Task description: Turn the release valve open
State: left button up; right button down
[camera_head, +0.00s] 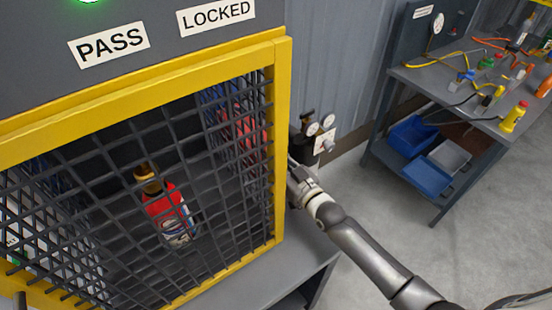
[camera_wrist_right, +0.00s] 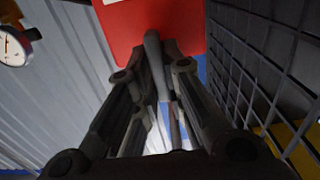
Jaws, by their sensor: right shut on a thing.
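My right gripper (camera_head: 298,173) is at the right side of the yellow-framed mesh cage, with its tip partly hidden behind the frame post. In the right wrist view, its fingers (camera_wrist_right: 153,75) are shut on a slim grey lever (camera_wrist_right: 153,45). The lever stands in front of a red plate (camera_wrist_right: 190,25). I take this lever to be the release valve's handle; the valve body and how far it is turned cannot be made out. In the head view the lever is hidden by the cage frame.
Signs reading PASS (camera_head: 109,45) and LOCKED (camera_head: 216,17) are above, with a lit green lamp (camera_head: 88,1). Gauges (camera_head: 312,129) are by the wall. A cluttered workbench (camera_head: 425,75) stands right, with clear floor before it.

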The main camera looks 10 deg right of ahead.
jog(key=c, duration=1.5)
grip_release()
jog(key=v, duration=1.2)
jog(key=shift+f, duration=0.1)
